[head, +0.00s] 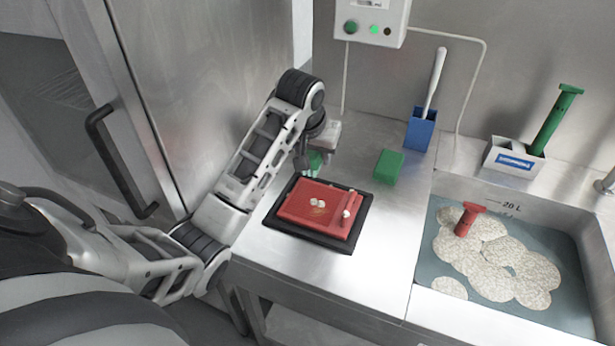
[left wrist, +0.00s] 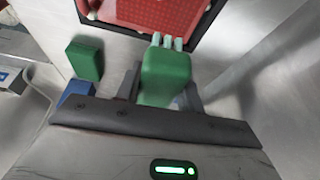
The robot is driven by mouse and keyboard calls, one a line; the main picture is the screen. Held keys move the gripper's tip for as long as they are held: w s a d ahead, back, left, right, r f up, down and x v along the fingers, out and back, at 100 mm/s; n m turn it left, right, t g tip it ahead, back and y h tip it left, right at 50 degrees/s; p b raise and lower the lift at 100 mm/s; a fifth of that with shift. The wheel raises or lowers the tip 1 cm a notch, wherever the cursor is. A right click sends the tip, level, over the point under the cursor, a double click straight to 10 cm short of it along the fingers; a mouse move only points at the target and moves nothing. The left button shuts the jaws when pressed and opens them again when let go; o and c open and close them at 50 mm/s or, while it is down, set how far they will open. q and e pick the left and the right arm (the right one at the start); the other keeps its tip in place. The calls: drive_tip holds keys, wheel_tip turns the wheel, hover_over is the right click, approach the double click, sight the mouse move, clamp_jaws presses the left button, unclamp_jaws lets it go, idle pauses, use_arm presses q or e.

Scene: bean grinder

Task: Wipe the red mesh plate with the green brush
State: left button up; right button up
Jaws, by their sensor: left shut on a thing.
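The red mesh plate (head: 300,212) lies in a black tray (head: 345,245) on the steel counter, with a few whitish bits on it. Its mesh also shows at the top of the left wrist view (left wrist: 150,14). My left gripper (head: 306,158) is shut on the green brush (head: 315,162), just behind the plate's far edge. In the left wrist view the brush (left wrist: 166,78) sits between the fingers, its pale bristles pointing toward the plate. There the bristles look close to the tray's edge; I cannot tell whether they touch it. My right gripper is not in view.
A green block (head: 388,166) and a blue holder (head: 421,131) with a white-handled tool stand right of the plate. A sink (head: 450,302) with pale discs and a red tool is farther right. A control box (head: 372,22) hangs on the wall. The counter's front right is clear.

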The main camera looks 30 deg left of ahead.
use_arm(q)
drive_tip(key=shift+r, duration=1)
